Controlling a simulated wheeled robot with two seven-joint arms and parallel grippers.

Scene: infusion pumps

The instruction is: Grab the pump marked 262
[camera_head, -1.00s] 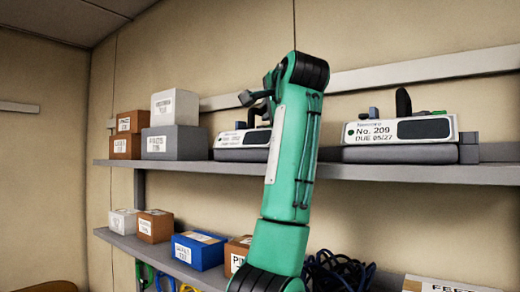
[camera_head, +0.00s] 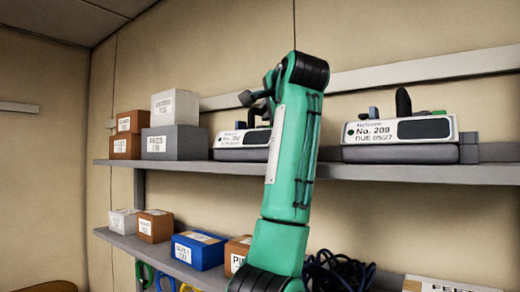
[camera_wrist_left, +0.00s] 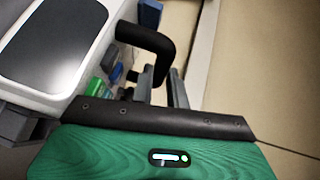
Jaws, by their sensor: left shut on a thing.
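A white pump (camera_head: 228,139) with a dark handle stands on the upper shelf left of my arm. Its label is too small to read surely, and my arm hides its right side. My left gripper (camera_head: 255,99) is at this pump's handle. In the left wrist view, the left gripper (camera_wrist_left: 163,90) is shut on the black handle (camera_wrist_left: 150,38) of the pump, whose white body and dark screen (camera_wrist_left: 52,40) show at upper left. A second pump (camera_head: 398,130), marked No. 209, stands further right on the same shelf. My right gripper is not in view.
The upper shelf (camera_head: 400,172) also bears a grey box (camera_head: 174,143), a white box (camera_head: 175,105) and brown boxes at left. The lower shelf holds a blue box (camera_head: 199,250), other small boxes and dark coiled cables (camera_head: 338,272). The wall is close behind.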

